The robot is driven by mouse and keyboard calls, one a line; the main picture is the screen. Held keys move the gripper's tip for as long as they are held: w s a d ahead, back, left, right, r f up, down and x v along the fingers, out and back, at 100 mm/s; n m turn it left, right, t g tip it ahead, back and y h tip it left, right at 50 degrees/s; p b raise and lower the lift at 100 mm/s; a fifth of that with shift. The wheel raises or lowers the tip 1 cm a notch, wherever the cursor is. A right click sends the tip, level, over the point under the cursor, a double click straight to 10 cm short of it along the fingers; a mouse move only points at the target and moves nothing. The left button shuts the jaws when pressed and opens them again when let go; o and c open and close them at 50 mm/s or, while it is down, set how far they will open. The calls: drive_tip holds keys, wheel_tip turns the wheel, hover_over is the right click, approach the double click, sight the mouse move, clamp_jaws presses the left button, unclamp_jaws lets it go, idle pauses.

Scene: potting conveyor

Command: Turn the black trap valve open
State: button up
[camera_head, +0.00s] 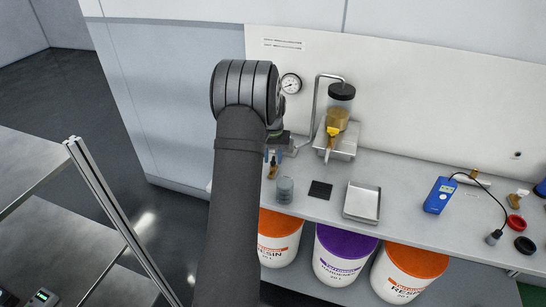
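A clear trap jar (340,113) with a black top and amber contents stands on a metal tray at the back of the bench. A bent metal pipe (316,104) runs from its top down to the left. A yellow part (330,131) shows at the jar's lower front. I cannot make out a black valve handle; it may be hidden behind my arm or too small to tell. My gripper (279,146) shows only partly beyond my dark arm, low over the bench left of the jar. Its fingers are too hidden to read.
A round gauge (291,83) is on the back wall. A grey cup (285,190), black pad (320,190), empty metal tray (362,202) and blue meter (440,195) with a cable are on the bench. Orange- and purple-lidded buckets stand below.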

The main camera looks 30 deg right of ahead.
clamp_jaws()
drive_tip(key=shift+m, duration=1.1)
unclamp_jaws()
wheel_tip(320, 180, up, 18)
drive_tip(key=shift+f, duration=0.25)
